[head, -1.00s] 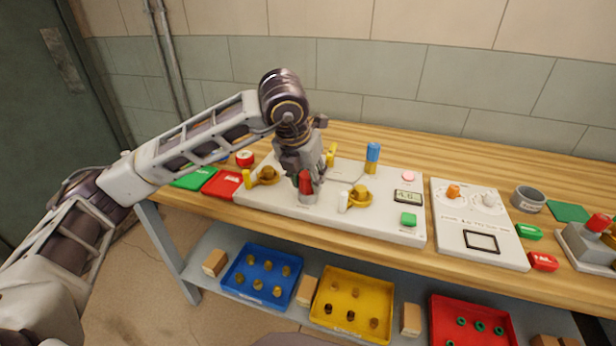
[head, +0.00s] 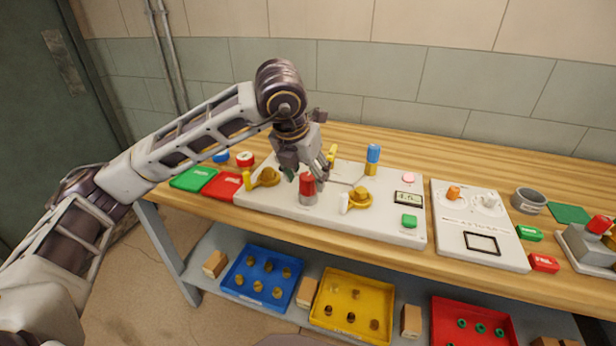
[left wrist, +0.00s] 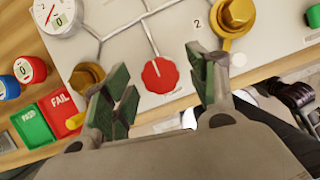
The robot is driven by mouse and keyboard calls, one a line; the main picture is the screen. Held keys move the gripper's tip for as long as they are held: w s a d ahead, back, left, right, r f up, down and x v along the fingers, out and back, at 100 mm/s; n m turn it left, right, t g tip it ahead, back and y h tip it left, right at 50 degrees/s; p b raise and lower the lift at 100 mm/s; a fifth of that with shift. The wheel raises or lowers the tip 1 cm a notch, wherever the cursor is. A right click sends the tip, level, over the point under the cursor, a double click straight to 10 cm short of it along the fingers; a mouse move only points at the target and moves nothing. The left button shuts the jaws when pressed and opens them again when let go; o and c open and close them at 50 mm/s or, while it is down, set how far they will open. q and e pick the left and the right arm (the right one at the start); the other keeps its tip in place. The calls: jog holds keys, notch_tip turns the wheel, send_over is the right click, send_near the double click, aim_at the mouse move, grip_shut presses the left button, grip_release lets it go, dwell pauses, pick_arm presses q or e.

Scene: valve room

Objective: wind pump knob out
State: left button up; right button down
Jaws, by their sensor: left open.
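The pump knob (head: 307,184) is red on a grey base and stands on the white panel (head: 390,231). In the left wrist view the red knob (left wrist: 160,75) is seen from above, with a scalloped rim, between and beyond the fingertips. My left gripper (head: 308,170) is just above and behind the knob in the head view. Its green-padded fingers (left wrist: 163,88) are spread apart and hold nothing. The fingers look clear of the knob, though the exact gap is hard to judge. My right gripper is in neither view.
Brass valves with handles (head: 264,177) (head: 357,198) flank the knob closely. A blue-topped part (head: 373,154) stands at the panel's back. A small display (head: 408,198) and a green button (head: 409,221) are at the panel's right. Red (head: 222,184) and green (head: 194,177) mats lie left.

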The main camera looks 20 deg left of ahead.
pick_arm(q)
jog(key=v, duration=1)
dwell(0.5)
